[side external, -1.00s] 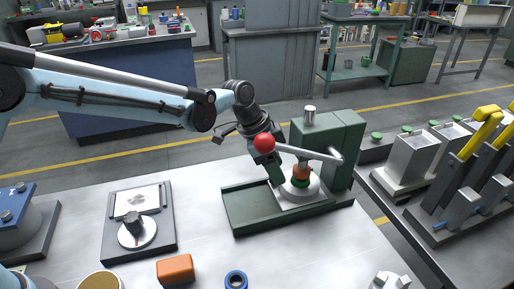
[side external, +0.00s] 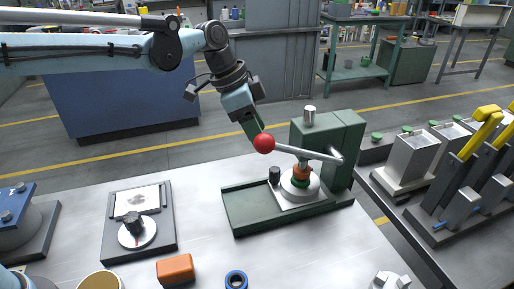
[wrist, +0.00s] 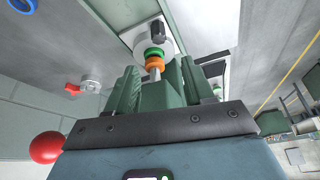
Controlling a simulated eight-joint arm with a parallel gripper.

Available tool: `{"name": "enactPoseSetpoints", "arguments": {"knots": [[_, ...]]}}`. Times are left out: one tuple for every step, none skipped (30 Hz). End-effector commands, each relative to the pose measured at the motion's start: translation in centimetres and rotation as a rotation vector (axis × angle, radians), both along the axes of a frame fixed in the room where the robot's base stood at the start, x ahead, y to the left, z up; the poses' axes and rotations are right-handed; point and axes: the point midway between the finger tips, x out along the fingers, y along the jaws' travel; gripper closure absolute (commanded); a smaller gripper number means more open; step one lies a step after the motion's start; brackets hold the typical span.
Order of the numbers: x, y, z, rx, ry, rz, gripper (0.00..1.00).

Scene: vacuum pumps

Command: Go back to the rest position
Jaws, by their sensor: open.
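My gripper (side external: 256,124) is raised above the green press-like machine (side external: 335,150), tilted downward, just behind the red ball knob (side external: 264,143) of its lever. Its green fingers also show in the wrist view (wrist: 155,88), spread apart with nothing held between them. The machine's round base carries an orange and green stack (side external: 300,177), with a small black cylinder (side external: 275,174) beside it. The same orange and green rings (wrist: 154,58) show beyond the fingers in the wrist view. The red ball (wrist: 46,147) shows at lower left there. Whether the gripper touches the knob cannot be told.
A dial plate (side external: 137,232), an orange block (side external: 175,269) and a blue ring (side external: 236,280) lie on the grey table. Metal boxes (side external: 409,160) and yellow-handled units (side external: 480,135) stand to the right. Air above the table's left part is clear.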

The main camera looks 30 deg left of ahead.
Motion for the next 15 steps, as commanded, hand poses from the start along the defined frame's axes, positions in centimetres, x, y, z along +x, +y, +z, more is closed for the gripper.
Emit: {"name": "enactPoseSetpoints", "arguments": {"knots": [[-0.11,0.17,0.39,0.0,0.0,0.001,0.48],[-0.15,0.22,0.56,0.0,0.0,0.001,0.48],[-0.18,0.27,0.73,0.0,0.0,0.001,0.48],[-0.2,0.3,0.81,0.0,0.0,0.001,0.48],[-0.21,0.32,0.87,0.0,0.0,0.001,0.48],[-0.22,0.34,0.91,0.0,0.0,0.001,0.48],[-0.21,0.34,0.92,0.0,0.0,0.0,0.48],[-0.21,0.34,0.92,0.0,0.0,0.0,0.48],[-0.21,0.34,0.91,0.0,0.0,0.0,0.48],[-0.21,0.34,0.9,0.0,0.0,0.0,0.48],[-0.21,0.34,0.9,0.0,0.0,0.0,0.48],[-0.2,0.33,0.89,0.0,0.0,0.0,0.48],[-0.21,0.34,0.9,0.0,0.0,0.001,0.48],[-0.22,0.37,0.9,0.0,0.0,0.002,0.48],[-0.29,0.5,0.96,0.0,0.0,0.007,0.48]]}}
